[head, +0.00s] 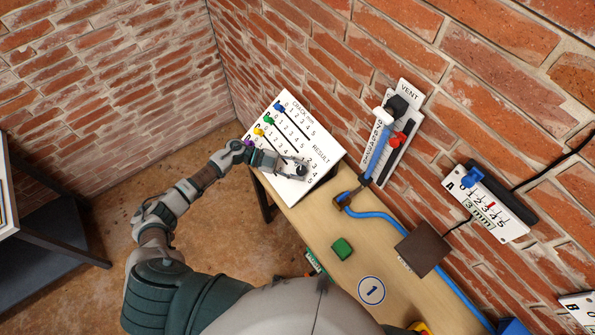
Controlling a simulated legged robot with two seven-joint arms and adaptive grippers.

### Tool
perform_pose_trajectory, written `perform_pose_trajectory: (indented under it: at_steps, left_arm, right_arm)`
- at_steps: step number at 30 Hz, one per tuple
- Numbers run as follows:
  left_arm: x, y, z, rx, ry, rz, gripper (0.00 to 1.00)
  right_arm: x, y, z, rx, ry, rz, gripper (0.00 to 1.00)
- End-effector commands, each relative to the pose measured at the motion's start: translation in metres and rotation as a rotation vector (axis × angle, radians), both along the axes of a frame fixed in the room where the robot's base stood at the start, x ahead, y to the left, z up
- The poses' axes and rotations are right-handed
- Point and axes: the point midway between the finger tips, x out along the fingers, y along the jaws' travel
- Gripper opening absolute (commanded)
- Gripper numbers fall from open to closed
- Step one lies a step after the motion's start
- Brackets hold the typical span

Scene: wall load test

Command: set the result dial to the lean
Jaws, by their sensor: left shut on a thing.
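A white sloped board (318,135) stands at the far end of the bench, with rows of numbers marked CRACK mm and a RESULT scale. Blue, yellow, green and purple pegs sit along its left side. My left gripper (300,171) is at the lower part of the board, by the RESULT numbers. It is shut on the dark result dial knob (302,172); the fingers hide most of the dial, so its setting cannot be read. My right gripper is not in view. I cannot tell which reading shows the lean.
A blue hose (385,216), brown plate (422,248) and green block (342,248) are on the bench (318,217).

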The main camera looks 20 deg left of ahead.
Motion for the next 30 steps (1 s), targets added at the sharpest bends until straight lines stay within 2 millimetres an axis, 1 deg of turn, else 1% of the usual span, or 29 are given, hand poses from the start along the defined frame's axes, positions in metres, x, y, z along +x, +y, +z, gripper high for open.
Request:
perform_pose_trajectory:
  at_steps: [1, 18, 30]
  left_arm:
    - [0.003, 0.001, -0.002, 0.025, -0.019, -0.034, 0.01]
    - [0.006, -0.002, 0.001, 0.271, -0.209, -0.478, 0.01]
    - [0.006, -0.004, 0.003, 0.413, -0.317, -0.738, 0.01]
  right_arm:
    - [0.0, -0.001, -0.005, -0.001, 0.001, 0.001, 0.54]
    - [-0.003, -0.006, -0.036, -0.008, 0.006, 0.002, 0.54]
    - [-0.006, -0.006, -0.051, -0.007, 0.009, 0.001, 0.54]
